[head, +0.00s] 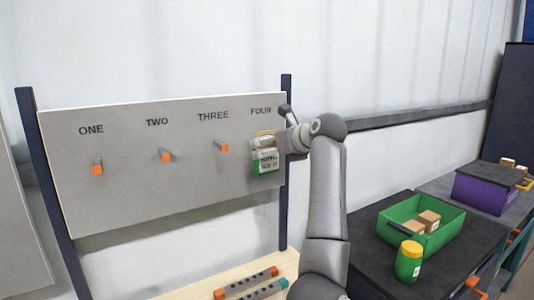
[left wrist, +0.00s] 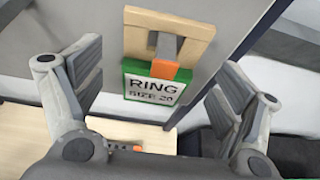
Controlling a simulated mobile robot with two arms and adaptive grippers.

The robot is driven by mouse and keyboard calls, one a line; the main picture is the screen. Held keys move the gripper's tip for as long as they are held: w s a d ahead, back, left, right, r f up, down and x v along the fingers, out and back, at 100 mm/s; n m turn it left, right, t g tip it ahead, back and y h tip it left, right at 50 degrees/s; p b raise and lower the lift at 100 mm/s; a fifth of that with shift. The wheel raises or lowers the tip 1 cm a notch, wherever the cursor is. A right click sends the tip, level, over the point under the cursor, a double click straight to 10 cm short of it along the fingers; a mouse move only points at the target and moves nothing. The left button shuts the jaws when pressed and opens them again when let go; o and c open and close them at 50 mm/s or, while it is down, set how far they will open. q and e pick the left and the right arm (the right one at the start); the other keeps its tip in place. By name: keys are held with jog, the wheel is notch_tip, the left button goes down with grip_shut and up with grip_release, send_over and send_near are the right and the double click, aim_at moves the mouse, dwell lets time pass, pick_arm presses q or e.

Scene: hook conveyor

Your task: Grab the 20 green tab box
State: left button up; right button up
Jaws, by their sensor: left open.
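The green tab box (head: 265,161) hangs on the hook under the word FOUR on the grey board, at the board's right end. It has a green-edged white label and a tan top part. In the left wrist view the box (left wrist: 152,86) reads RING SIZE 20, and the orange-tipped hook (left wrist: 164,69) comes through its tan tab. My left gripper (head: 282,136) is beside the box at the board. In the left wrist view the left gripper (left wrist: 160,62) is open, with one finger on each side of the box and gaps between. My right gripper is not in view.
Hooks ONE (head: 97,169), TWO (head: 166,157) and THREE (head: 223,147) are empty. A wooden table (head: 205,285) below holds orange and teal-ended pieces. At right, a dark table carries a green bin (head: 455,232) with boxes and a yellow-lidded green jar (head: 408,262). A purple bin (head: 480,190) stands behind.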

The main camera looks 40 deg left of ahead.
pick_arm(q)
jog(key=x, duration=0.3)
jog(key=shift+d+r, duration=0.1)
jog(key=shift+d, duration=0.05)
jog(key=shift+s+d, duration=0.1)
jog(key=shift+c, duration=1.2)
jog(key=c, duration=0.9)
jog(key=shift+r+p, duration=0.3)
jog(key=shift+r, duration=0.5)
jog(key=shift+f, duration=0.15)
